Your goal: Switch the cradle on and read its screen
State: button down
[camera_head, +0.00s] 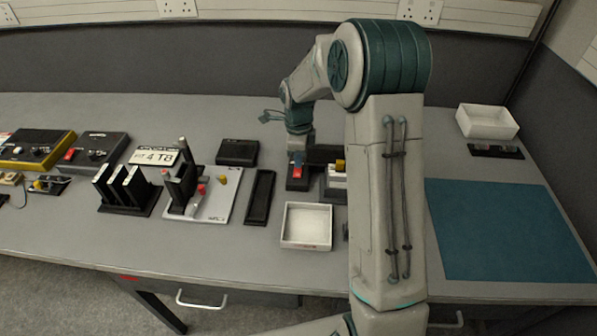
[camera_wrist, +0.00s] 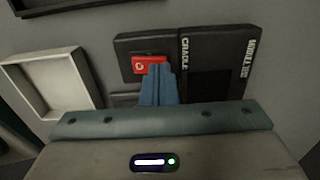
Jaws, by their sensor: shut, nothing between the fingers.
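The cradle (camera_wrist: 218,40) is a black unit with white lettering, "CRADLE" on its left side, in the wrist view. A dark panel (camera_wrist: 208,84) on it shows no lit text; I cannot tell if this is its screen. A red switch (camera_wrist: 148,63) with a white mark sits on the black block to its left. The switch also shows in the head view (camera_head: 297,171). My gripper (camera_wrist: 156,70) is shut and empty, its fingertips over the lower edge of the switch. Whether they touch it I cannot tell. My arm hides part of the cradle in the head view.
A white open tray (camera_head: 306,226) stands in front of the cradle, and a black narrow tray (camera_head: 260,197) lies to its left. A board with pegs (camera_head: 213,203) and a black rack (camera_head: 128,196) stand further left. A teal mat (camera_head: 505,230) lies clear on the right.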

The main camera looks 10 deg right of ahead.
jog(key=shift+f+b, duration=0.35)
jog(key=shift+f, duration=0.15)
jog(key=shift+r, duration=0.15)
jog(key=shift+r+p, duration=2.2)
jog(key=shift+r, duration=1.25)
jog(key=s+r+n+t, duration=0.1)
jog(key=s+r+n, duration=0.3)
jog(key=s+n, duration=0.3)
jog(key=s+r+n+t, duration=0.1)
jog(key=s+r+n, duration=0.2)
jog(key=s+n, duration=0.4)
jog(key=s+r+n+t, duration=0.1)
jog(key=s+r+n, duration=0.3)
jog(key=s, duration=1)
jog(key=shift+r+n, duration=0.35)
jog(key=shift+n, duration=1.45)
jog(key=shift+w, duration=0.1)
